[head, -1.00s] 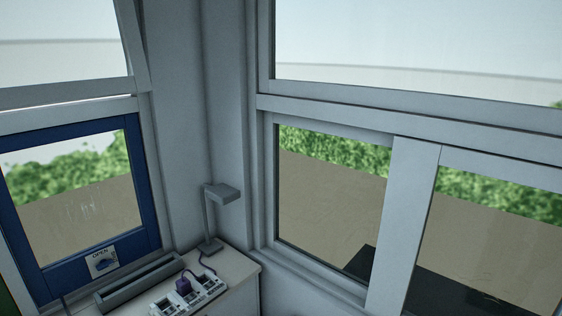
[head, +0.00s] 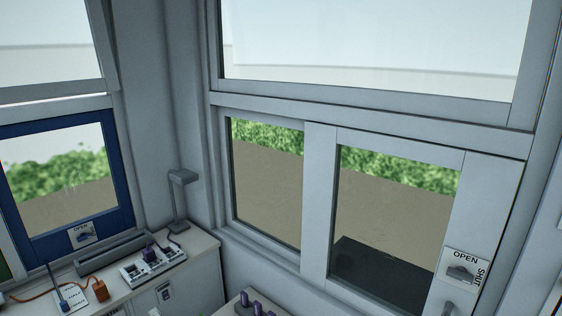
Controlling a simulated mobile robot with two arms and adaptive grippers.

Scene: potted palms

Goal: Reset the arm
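Neither of my grippers can be made out in the head view. The task names no object.
A counter (head: 205,243) in the corner carries a grey lamp (head: 180,200), a socket strip (head: 140,268) with a purple plug (head: 149,253), and an orange plug (head: 100,289). Several purple pegs (head: 258,306) stand at the bottom. A blue-framed window (head: 127,180) and a window with an OPEN/SHUT plate (head: 466,268) bound the space.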

